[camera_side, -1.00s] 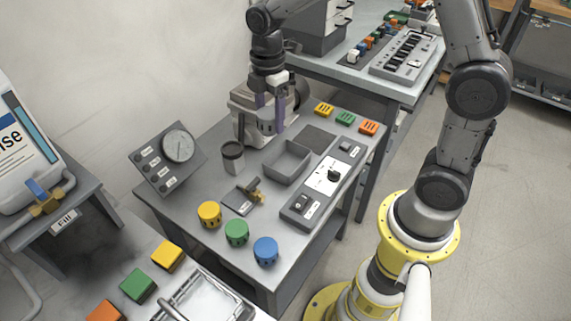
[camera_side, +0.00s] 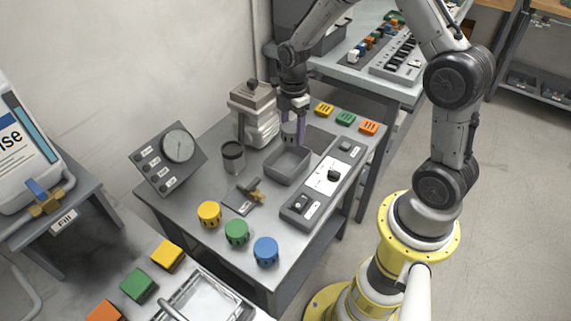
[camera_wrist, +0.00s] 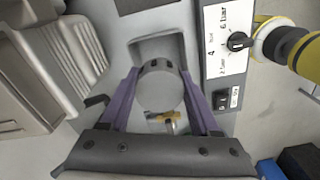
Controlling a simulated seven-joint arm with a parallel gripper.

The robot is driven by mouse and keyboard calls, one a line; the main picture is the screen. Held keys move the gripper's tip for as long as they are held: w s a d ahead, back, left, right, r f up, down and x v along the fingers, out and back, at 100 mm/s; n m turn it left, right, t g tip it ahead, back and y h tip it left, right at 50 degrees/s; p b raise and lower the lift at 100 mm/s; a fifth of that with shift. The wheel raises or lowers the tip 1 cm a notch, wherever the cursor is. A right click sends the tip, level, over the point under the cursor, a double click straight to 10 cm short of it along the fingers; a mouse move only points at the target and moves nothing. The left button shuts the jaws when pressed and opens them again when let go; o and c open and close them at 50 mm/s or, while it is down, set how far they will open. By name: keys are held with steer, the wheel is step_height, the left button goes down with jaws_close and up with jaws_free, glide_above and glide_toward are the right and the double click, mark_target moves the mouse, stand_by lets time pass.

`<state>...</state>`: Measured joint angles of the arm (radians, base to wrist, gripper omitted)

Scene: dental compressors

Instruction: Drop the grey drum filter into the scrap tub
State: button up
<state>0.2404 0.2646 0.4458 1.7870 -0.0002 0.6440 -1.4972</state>
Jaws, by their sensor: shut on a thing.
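The grey drum filter (camera_side: 290,131) is between the purple fingers of my gripper (camera_side: 291,121), which is shut on it. It hangs above the bench, over the back part of the open grey rectangular tub (camera_side: 287,178), apart from the tub floor. In the wrist view the drum filter (camera_wrist: 160,90) sits between the fingers of my gripper (camera_wrist: 160,85). It covers part of the tub (camera_wrist: 157,40) behind it. The visible part of the tub's inside looks empty.
The pale compressor (camera_side: 262,122) stands left of my gripper. A dark open cup (camera_side: 232,158) is left of the tub, and a switch panel (camera_side: 322,183) is to its right. Yellow (camera_side: 209,214), green (camera_side: 236,231) and blue (camera_side: 265,250) drums stand at the front.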

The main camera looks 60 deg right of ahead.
steer(key=shift+f, duration=0.55)
steer(key=o, duration=1.4)
steer(key=shift+r, duration=0.15)
step_height(320, 180, up, 14)
steer(key=shift+f, duration=0.2)
